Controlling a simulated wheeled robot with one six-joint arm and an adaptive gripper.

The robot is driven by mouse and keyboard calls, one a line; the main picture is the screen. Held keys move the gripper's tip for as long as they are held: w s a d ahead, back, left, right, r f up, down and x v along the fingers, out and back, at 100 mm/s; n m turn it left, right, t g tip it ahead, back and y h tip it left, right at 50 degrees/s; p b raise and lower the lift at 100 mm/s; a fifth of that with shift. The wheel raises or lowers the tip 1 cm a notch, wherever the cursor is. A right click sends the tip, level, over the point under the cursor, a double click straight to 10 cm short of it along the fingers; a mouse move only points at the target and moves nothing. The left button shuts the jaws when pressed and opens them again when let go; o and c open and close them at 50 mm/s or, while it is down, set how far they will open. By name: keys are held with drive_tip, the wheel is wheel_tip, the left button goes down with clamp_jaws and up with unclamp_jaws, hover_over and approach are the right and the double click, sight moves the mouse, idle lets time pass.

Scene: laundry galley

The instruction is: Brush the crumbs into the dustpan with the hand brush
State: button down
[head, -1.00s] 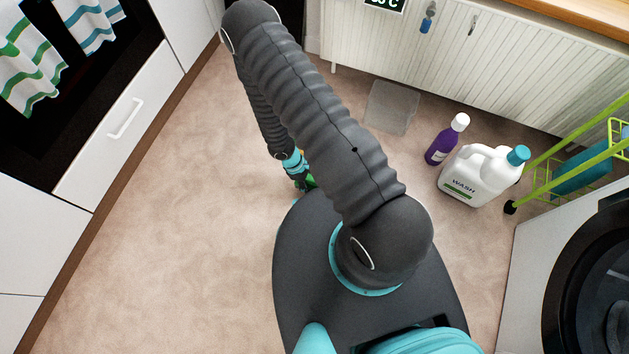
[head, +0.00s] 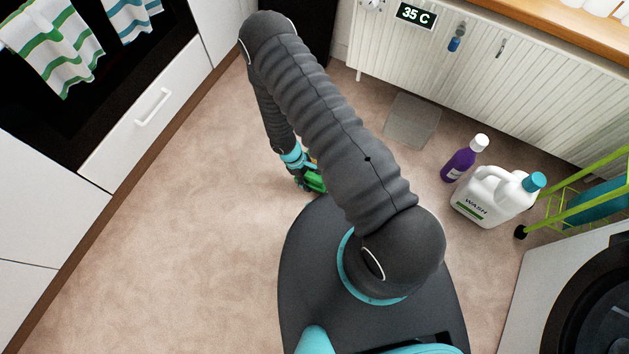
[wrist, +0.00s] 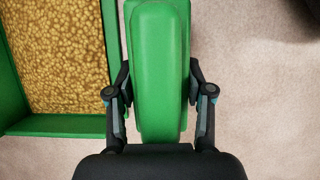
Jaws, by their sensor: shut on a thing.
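My gripper (wrist: 160,85) is shut on a long green block with rounded edges, which I take to be the hand brush (wrist: 162,50). Its bristles are not visible. Left of it in the wrist view is a green-walled tray, apparently the dustpan (wrist: 60,125). Its inside is covered with a mottled golden, crumb-like surface (wrist: 60,50). The brush is beside the tray's right wall; I cannot tell whether they touch. In the head view my gripper (head: 306,182) is low by the floor, mostly hidden behind my arm, with a bit of green showing. No loose crumbs can be made out on the floor.
Beige floor (head: 190,230) is open to the left, up to white cabinets (head: 140,130). A grey mat (head: 412,120) lies by the radiator (head: 500,85). A purple bottle (head: 459,164), a white wash jug (head: 490,200) and a green rack (head: 560,205) stand at right.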

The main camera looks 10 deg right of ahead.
drive_tip(key=shift+w+a+r, duration=0.1)
drive_tip(key=shift+w+a, duration=0.45)
drive_tip(key=shift+a, duration=0.15)
drive_tip(key=shift+w+a+b, duration=1)
drive_tip(key=shift+w+a, duration=0.15)
drive_tip(key=shift+a, duration=0.3)
drive_tip(key=shift+r+p, duration=1.7)
drive_tip(key=shift+r, duration=1.15)
wheel_tip(320, 180, up, 3)
drive_tip(key=shift+p, duration=0.8)
drive_tip(key=shift+f, duration=0.1)
